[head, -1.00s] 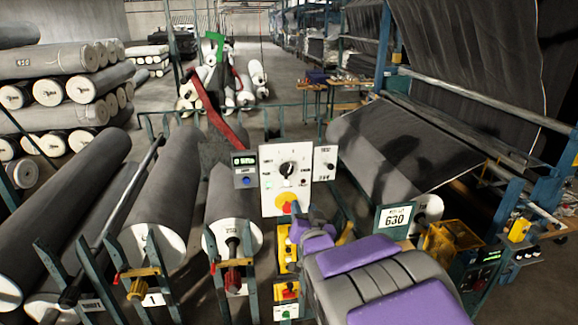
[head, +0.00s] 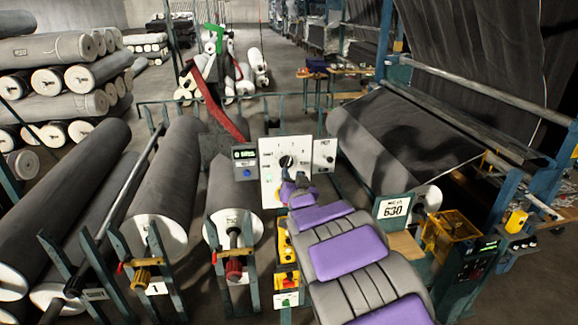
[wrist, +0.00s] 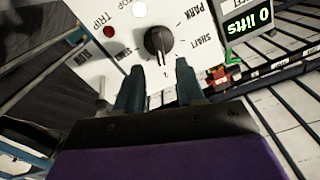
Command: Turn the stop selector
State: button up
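The stop selector is a black rotary knob (head: 287,161) on a white panel (head: 268,190). In the wrist view the knob (wrist: 157,41) stands among printed labels, including TRIP, SLOW, SHAFT and PARK, and appears tilted. The label text is turned in this view. My gripper (head: 293,182) is in front of the panel, just below the knob, and covers the panel's lower part. In the wrist view my gripper (wrist: 156,68) is open and empty. Its two fingers point at the panel, one either side of the knob's near end. Contact with the knob cannot be told.
A display (wrist: 248,23) beside the panel reads "0 lifts". A small red lamp (wrist: 107,31) sits on the panel. Grey fabric rolls (head: 233,185) on blue stands are close on the left. A yellow box (head: 452,240) and a 630 sign (head: 394,209) are on the right.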

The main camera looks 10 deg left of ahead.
aim_at(289, 164)
jog(key=shift+p+x, duration=0.35)
jog(key=shift+x, duration=2.45)
jog(key=shift+c, duration=0.2)
grip_shut()
